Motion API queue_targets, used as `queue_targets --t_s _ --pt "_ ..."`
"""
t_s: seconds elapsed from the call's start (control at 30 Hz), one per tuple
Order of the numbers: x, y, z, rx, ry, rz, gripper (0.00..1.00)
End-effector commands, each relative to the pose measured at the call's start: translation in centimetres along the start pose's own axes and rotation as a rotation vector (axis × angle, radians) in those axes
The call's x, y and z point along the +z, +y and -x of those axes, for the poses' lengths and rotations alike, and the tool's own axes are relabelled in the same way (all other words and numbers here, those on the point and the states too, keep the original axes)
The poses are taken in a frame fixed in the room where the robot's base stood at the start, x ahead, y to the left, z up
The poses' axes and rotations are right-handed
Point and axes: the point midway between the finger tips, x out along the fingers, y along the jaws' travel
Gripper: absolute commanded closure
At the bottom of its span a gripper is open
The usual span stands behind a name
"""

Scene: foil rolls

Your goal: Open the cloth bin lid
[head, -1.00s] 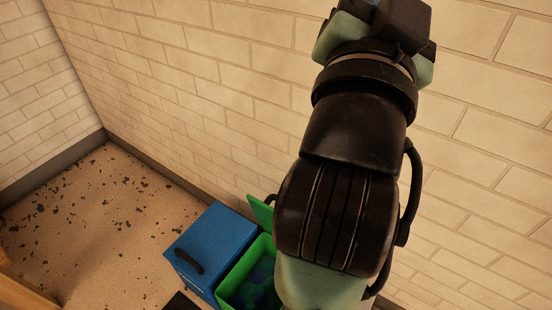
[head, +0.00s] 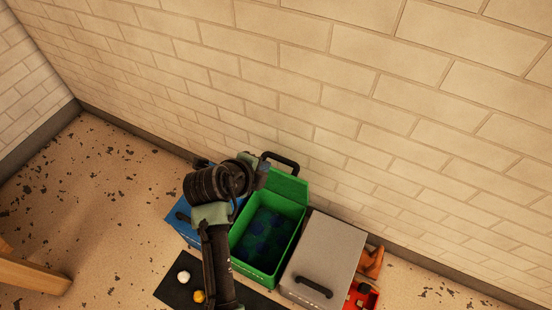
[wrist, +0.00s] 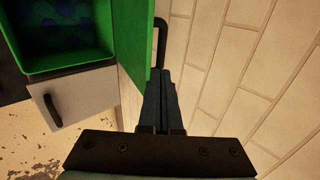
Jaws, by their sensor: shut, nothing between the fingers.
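A green bin (head: 283,262) stands by the wall with its top uncovered, and dark blue and green contents show inside. Its green lid (head: 288,187) stands up at the wall side, with a black handle (head: 283,159) on its outer face. The bin (wrist: 70,63), lid (wrist: 138,35) and handle (wrist: 160,38) also show in the wrist view. My gripper is shut and empty; its fingers (wrist: 162,78) are beside the lid on its handle side, below the handle in the picture. I cannot tell whether they touch the lid. In the head view my arm's wrist hides the fingers.
A closed blue bin (head: 178,219) is left of the green one, partly behind my arm. A closed grey bin (head: 325,252) is at its right, beside red and orange items (head: 369,270). A black mat (head: 178,292) holds small balls. The brick wall (head: 330,90) is close behind.

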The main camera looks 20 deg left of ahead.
Motion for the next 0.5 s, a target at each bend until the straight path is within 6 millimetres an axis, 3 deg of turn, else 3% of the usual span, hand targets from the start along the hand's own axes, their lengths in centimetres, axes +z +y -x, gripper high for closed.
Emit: queue_targets --t_s 0.5 --pt "0.0 0.1 -8.1 0.000 -0.001 -0.005 1.00"
